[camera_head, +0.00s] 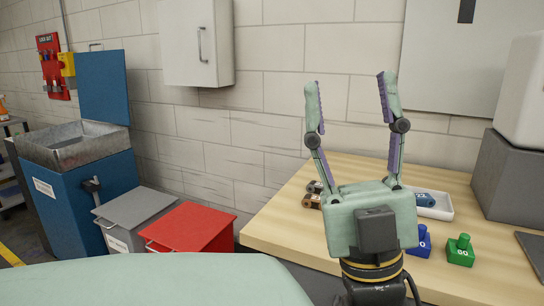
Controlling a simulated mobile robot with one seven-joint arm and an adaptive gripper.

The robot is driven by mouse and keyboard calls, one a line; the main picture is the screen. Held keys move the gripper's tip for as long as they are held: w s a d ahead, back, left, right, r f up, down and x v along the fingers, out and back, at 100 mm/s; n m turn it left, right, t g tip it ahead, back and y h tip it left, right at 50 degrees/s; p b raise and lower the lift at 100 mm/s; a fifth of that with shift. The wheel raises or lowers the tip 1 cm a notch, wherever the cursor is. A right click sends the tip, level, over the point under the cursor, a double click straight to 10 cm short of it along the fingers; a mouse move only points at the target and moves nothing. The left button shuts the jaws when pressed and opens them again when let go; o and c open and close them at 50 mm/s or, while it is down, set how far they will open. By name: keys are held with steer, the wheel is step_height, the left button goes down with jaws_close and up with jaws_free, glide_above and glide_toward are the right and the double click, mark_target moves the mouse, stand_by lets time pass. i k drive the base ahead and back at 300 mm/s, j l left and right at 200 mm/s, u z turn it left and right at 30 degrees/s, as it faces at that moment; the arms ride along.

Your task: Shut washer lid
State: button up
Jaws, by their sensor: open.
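The washer (85,190) is a blue cabinet at the left with a grey metal basin (70,155) on top. Its blue lid (103,86) stands raised, nearly upright, at the back right of the basin. My gripper (349,82) is at the right, pointing up, with its two fingers spread wide and nothing between them. It is well apart from the lid, in front of the wooden table.
A grey bin (135,215) and a red bin (190,228) stand right of the washer. The wooden table (285,225) holds a white tray (440,210), a blue piece (421,243) and a green piece (460,250). A white wall cabinet (190,45) hangs above.

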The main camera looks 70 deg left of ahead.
mark_target(101, 76)
steer(key=u, duration=3)
steer(key=i+l+u, duration=0.15)
steer(key=u, duration=0.15)
steer(key=i+l+u, duration=0.35)
steer(key=k+j, duration=0.05)
steer(key=j, duration=0.05)
